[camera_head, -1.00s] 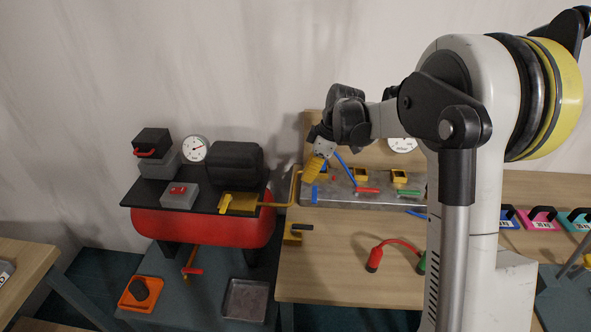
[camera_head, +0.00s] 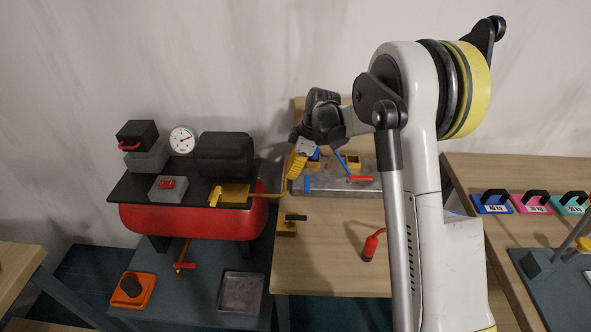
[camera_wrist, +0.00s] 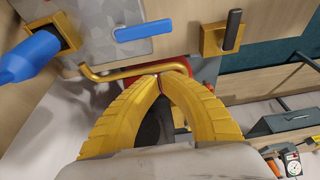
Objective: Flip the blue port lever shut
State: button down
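The blue port lever (camera_head: 307,184) is on the left end of the grey manifold block (camera_head: 335,186). In the wrist view the lever (camera_wrist: 142,30) lies across the block's face, beyond my fingertips and apart from them. My gripper (camera_head: 290,177) hangs just left of the lever. In the wrist view its yellow fingers (camera_wrist: 160,76) meet at the tips with nothing seen between them. A blue hose plug (camera_wrist: 30,55) sits at a yellow port at the upper left of the wrist view. A red lever (camera_head: 360,178) lies crosswise further right on the block.
A yellow pipe (camera_wrist: 125,72) runs between my fingertips and the block. A yellow mount with a dark handle (camera_wrist: 232,30) is nearby. The red compressor tank (camera_head: 190,223) stands left of the table (camera_head: 330,265). My arm hides the block's right part.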

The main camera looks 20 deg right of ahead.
aim_at(307, 185)
jog(key=x, duration=0.1)
jog(key=b+x, duration=0.1)
jog(key=x, duration=0.3)
jog(key=shift+d+f+b, duration=0.2)
jog(key=shift+f+b, duration=0.05)
jog(key=shift+b, duration=0.15)
jog(key=shift+s+d+r+b, duration=0.15)
jog(key=shift+s+d, duration=0.1)
jog(key=shift+d, duration=0.35)
jog(key=shift+s+d+b, duration=0.15)
jog(key=shift+s+d, duration=0.05)
jog(key=shift+d, duration=0.35)
jog(key=shift+s+d, duration=0.15)
jog(key=shift+d, duration=0.35)
jog(key=shift+r, duration=0.1)
